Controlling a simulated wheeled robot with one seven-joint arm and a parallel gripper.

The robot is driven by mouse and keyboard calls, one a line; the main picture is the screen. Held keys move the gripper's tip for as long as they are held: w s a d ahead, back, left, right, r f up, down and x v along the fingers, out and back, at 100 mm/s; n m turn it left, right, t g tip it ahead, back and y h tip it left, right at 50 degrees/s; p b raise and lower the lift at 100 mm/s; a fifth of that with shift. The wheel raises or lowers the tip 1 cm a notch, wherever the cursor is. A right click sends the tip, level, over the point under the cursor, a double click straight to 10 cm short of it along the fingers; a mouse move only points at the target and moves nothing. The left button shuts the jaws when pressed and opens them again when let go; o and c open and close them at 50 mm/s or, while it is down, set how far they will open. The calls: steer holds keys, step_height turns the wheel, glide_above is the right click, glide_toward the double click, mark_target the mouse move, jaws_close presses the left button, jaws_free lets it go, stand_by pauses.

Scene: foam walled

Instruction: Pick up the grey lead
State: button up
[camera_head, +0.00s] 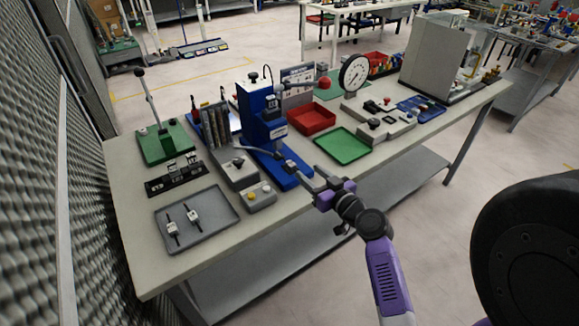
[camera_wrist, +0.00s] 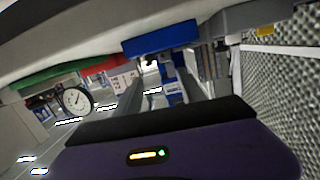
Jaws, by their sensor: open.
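I cannot make out for certain which thing is the grey lead. Two small pale pieces with dark thin ends lie apart in the grey tray (camera_head: 212,232) at the near left of the table: a left piece (camera_head: 173,229) and a right piece (camera_head: 193,216). My gripper (camera_head: 304,178) is open and looks empty, by the table's front edge, in front of the blue press-like fixture (camera_head: 262,118). The tray is well to its left. In the wrist view my gripper (camera_wrist: 160,80) has its fingers apart, with blue parts behind them.
A grey box with yellow buttons (camera_head: 260,196) lies between tray and gripper. A green tray (camera_head: 342,146), red bin (camera_head: 311,119) and round dial gauge (camera_head: 354,73) stand to the right.

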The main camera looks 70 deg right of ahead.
mark_target(291, 163)
steer(key=shift+w+a+f+n+y, duration=0.15)
steer(key=shift+w+a+n+y, duration=0.1)
steer(key=shift+w+n+y, duration=0.3)
steer(key=p+x, duration=0.2)
steer(key=x, duration=0.4)
steer(key=shift+w+d+p, duration=0.15)
steer(key=shift+d+p, duration=0.05)
steer(key=shift+p, duration=0.2)
steer(key=shift+w+d+f, duration=0.1)
steer(key=shift+w+d, duration=0.05)
steer(key=shift+w, duration=0.25)
jaws_close()
